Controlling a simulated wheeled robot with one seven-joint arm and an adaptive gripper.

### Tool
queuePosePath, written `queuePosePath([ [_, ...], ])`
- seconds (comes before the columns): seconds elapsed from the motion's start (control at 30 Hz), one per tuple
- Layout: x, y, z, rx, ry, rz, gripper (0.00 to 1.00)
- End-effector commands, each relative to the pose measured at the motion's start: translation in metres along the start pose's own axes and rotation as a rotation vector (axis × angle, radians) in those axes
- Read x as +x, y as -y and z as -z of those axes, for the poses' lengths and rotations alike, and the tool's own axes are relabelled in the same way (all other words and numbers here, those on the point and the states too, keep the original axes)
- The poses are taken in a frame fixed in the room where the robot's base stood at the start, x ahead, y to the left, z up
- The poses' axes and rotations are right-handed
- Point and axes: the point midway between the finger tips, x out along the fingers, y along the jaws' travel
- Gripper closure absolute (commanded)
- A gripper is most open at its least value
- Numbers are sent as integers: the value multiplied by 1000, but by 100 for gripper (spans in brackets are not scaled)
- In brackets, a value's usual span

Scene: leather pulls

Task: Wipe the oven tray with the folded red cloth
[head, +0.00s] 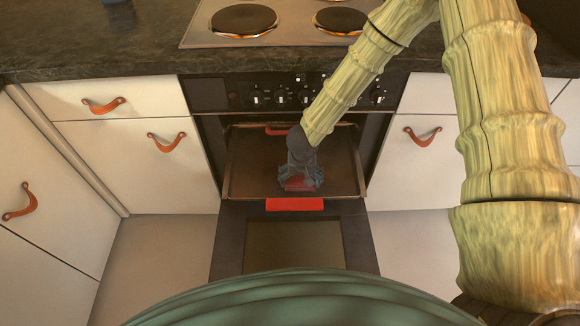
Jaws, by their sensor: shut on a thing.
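The oven tray (247,170) is a flat brown sheet with a thin raised rim, in the open oven in the head view. My gripper (299,183) is over the right middle of the tray, pointing down. It is shut on the folded red cloth (298,185), of which only a small red part shows between the dark fingers. The cloth is at or close to the tray's surface; I cannot tell if it touches. The gripper hides the part of the tray under it.
The oven door (231,240) is folded down in front, with a red piece (294,204) at its upper edge. Another red piece (277,130) shows at the tray's back. The control panel (240,94) and worktop (120,45) are above. White cabinets (120,160) flank the oven.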

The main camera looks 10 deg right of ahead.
Motion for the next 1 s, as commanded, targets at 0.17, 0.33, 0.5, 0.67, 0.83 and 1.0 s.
queuePosePath([
  [0.17, 3, 14, -3, 3, -1, 1, 30],
  [0.33, 3, 26, -5, 6, -1, -1, 30],
  [0.5, 1, 32, -5, 6, -2, 0, 30],
  [0.67, 1, 32, -5, 3, 0, 0, 30],
  [0.83, -4, 19, -2, 6, 1, -1, 30],
  [1.0, -3, 7, -1, 5, 1, -2, 30],
])
